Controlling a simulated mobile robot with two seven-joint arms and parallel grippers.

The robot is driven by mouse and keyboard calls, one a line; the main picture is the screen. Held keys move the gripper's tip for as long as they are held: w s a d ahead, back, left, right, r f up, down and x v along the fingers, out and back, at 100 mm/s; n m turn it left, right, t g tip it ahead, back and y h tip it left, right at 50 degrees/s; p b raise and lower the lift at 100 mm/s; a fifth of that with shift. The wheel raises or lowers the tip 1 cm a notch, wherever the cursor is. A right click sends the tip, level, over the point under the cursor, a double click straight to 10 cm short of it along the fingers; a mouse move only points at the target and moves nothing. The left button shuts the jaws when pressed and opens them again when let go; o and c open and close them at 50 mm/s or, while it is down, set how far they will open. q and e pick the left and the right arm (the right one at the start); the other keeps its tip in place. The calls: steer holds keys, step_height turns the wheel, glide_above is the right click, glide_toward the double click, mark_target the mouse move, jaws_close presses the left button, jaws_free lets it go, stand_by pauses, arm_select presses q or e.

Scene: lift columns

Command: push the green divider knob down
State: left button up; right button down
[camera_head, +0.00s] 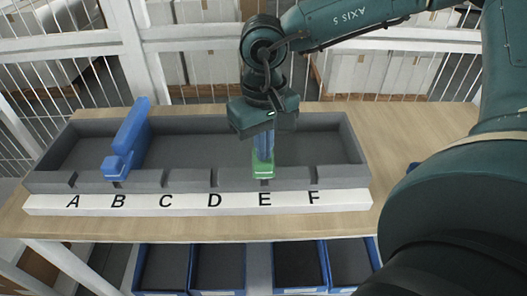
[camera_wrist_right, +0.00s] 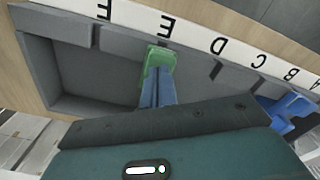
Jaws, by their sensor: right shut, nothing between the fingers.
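A green divider knob (camera_head: 263,171) sits at the front wall of the grey tray (camera_head: 325,175), above the letter E. In the right wrist view the green knob (camera_wrist_right: 155,58) lies at the tips of my fingers. My right gripper (camera_head: 263,158) is shut and points down onto the knob from above, with nothing between its fingers. The fingertips look to be at or very close to the knob; I cannot tell whether they touch. The rest of the green divider is hidden behind the gripper. My left gripper is not in view.
A blue divider (camera_head: 130,130) stands in the tray at B, left of my gripper. A white strip (camera_head: 190,204) lettered A to F runs along the tray's front on the wooden table (camera_head: 410,125). Blue-rimmed bins (camera_head: 220,267) are below. A white mesh fence stands behind.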

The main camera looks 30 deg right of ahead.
step_height(320, 180, up, 9)
steer(key=p, duration=0.5)
stand_by(0.4)
stand_by(0.5)
